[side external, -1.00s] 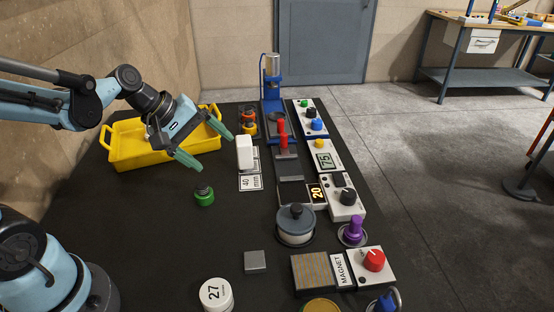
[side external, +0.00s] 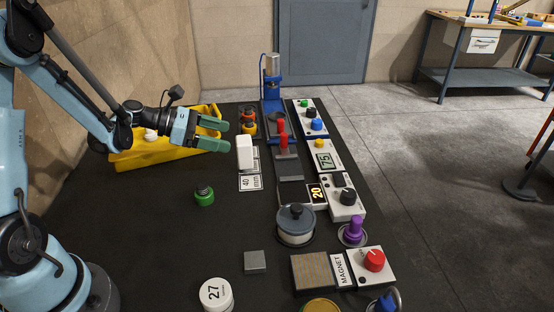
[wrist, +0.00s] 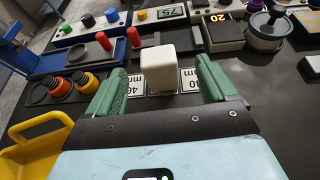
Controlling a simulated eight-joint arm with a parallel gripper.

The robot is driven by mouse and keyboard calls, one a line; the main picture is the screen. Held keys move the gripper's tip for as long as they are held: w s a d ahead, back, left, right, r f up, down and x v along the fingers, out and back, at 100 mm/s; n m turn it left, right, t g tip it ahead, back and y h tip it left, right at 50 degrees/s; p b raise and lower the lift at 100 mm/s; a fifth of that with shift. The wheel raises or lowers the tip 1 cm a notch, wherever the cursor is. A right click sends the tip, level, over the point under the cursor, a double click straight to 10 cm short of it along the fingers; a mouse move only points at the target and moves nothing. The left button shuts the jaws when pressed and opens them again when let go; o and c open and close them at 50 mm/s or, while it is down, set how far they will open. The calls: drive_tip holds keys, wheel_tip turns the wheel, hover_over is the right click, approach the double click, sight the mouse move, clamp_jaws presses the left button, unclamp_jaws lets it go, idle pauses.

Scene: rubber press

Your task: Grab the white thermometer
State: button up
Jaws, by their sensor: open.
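No thing is plainly marked as a thermometer. A white upright block with rounded edges (side external: 245,152) stands by the 40 mm label; in the wrist view the white block (wrist: 158,70) shows between my fingers, beyond the tips. A white panel with a green display reading 75 (side external: 325,158) lies farther right. My gripper (side external: 229,136) has green fingers, spread wide and empty. It points at the white block from the left, apart from it. In the wrist view my gripper (wrist: 161,75) shows both fingers, one on each side of the block.
A yellow tray (side external: 126,160) lies under my forearm. Orange and yellow knobs (side external: 247,122) stand beyond the gripper. Red-handled parts (side external: 282,135) and a blue press (side external: 270,95) are right of the block. A green knob (side external: 204,196) stands nearer. The black table's left front is clear.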

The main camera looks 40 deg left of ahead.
sight(239, 139)
drive_tip(key=x, duration=0.8)
drive_tip(key=shift+w+f, duration=0.25)
drive_tip(key=shift+f, duration=0.15)
drive_tip(key=c, duration=1.3)
drive_tip(key=shift+r, duration=0.1)
